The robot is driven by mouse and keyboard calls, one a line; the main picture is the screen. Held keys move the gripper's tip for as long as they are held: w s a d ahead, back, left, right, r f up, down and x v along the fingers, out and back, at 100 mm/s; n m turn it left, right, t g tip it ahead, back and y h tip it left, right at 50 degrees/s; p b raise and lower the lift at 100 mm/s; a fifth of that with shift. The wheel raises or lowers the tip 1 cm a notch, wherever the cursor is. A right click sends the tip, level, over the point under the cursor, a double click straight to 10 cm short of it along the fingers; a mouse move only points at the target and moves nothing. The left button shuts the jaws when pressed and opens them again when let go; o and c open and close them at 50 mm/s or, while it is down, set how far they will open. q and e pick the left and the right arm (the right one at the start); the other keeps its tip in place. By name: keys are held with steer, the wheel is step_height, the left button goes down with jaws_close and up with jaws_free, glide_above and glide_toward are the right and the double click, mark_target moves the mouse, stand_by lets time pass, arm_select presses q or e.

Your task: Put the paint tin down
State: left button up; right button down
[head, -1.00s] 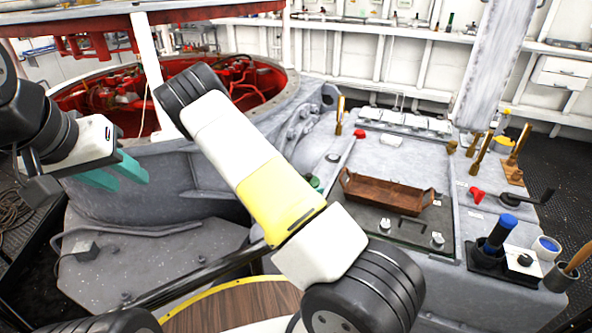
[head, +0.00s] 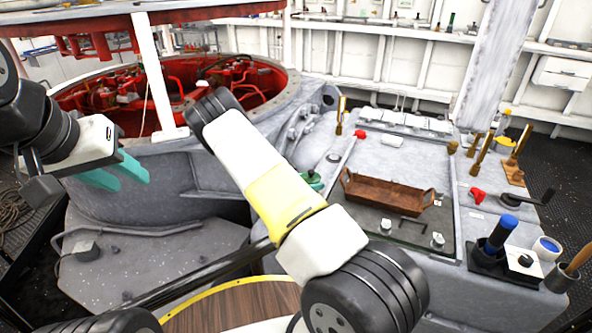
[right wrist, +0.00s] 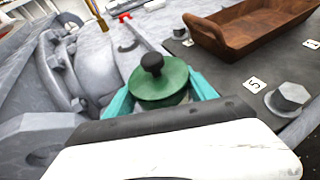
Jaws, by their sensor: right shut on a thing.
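The paint tin (right wrist: 160,84) has a green lid with a black knob. In the right wrist view it stands between the teal fingers of my right gripper (right wrist: 161,95), which is shut on it. Its lower body is mostly hidden by the wrist, and I cannot tell whether it touches the grey surface. My left gripper (head: 115,172) is open and empty at the left, over the grey housing.
A brown wooden tray (head: 387,196) lies on the dark plate right of the tin. Brass handles (head: 341,113), a red-knobbed lever (head: 473,193), a blue-topped handle (head: 502,232) and a white cup (head: 546,248) stand around the grey console. A red-lined round opening (head: 150,95) is behind.

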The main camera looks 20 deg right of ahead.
steer(key=shift+c, duration=1.4)
jaws_free()
steer(key=shift+f, duration=0.15)
